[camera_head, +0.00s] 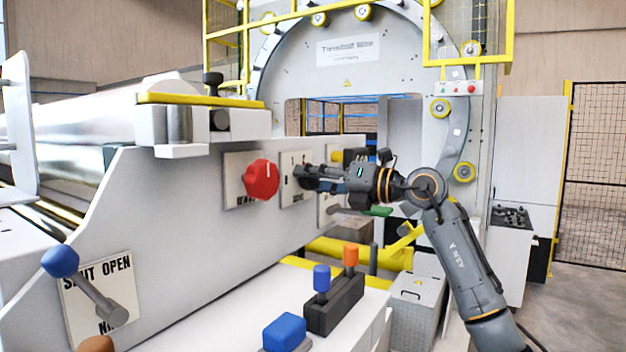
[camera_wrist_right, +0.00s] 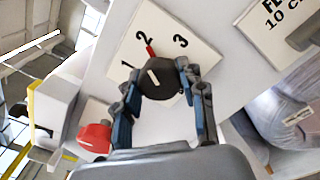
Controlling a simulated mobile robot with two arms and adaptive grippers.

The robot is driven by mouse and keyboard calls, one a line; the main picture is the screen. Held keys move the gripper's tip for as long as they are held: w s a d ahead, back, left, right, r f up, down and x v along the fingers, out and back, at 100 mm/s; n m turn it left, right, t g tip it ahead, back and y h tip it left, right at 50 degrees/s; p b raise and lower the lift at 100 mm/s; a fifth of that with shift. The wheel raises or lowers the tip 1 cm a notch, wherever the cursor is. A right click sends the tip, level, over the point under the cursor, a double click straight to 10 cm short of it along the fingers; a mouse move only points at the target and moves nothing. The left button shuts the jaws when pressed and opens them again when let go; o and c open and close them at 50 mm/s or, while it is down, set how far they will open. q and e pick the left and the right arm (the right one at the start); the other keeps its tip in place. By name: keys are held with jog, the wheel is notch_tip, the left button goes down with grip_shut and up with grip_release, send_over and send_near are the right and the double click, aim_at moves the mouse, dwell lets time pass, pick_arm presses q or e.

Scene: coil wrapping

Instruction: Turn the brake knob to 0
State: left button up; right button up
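A dark round knob (camera_wrist_right: 160,78) with a white line on its face sits on a white plate (camera_wrist_right: 196,60) marked 1, 2 and 3 in the right wrist view. A short red mark by the knob points near the 2. I see no 0. My right gripper (camera_wrist_right: 162,84) has one finger on each side of this knob; I cannot tell whether both fingers touch it. In the head view the right gripper (camera_head: 303,174) is in front of the numbered plate (camera_head: 290,162) and hides the knob. My left gripper is out of view.
A red knob (camera_head: 261,180) is just left of the right gripper, also in the wrist view (camera_wrist_right: 95,138). A blue-tipped lever (camera_head: 60,261) marked SHUT OPEN stands at the lower left. Blue and orange levers (camera_head: 335,300) stand below. Another labelled plate (camera_head: 327,208) is to the right.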

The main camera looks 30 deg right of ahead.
jog(key=shift+n, duration=0.3)
jog(key=n, duration=1.1)
jog(key=n+h+b, duration=0.1)
jog(key=n, duration=1)
jog(key=shift+n+b, duration=0.3)
jog(key=shift+b, duration=0.05)
dwell(0.5)
jog(key=o, duration=1.1)
jog(key=shift+o, duration=0.2)
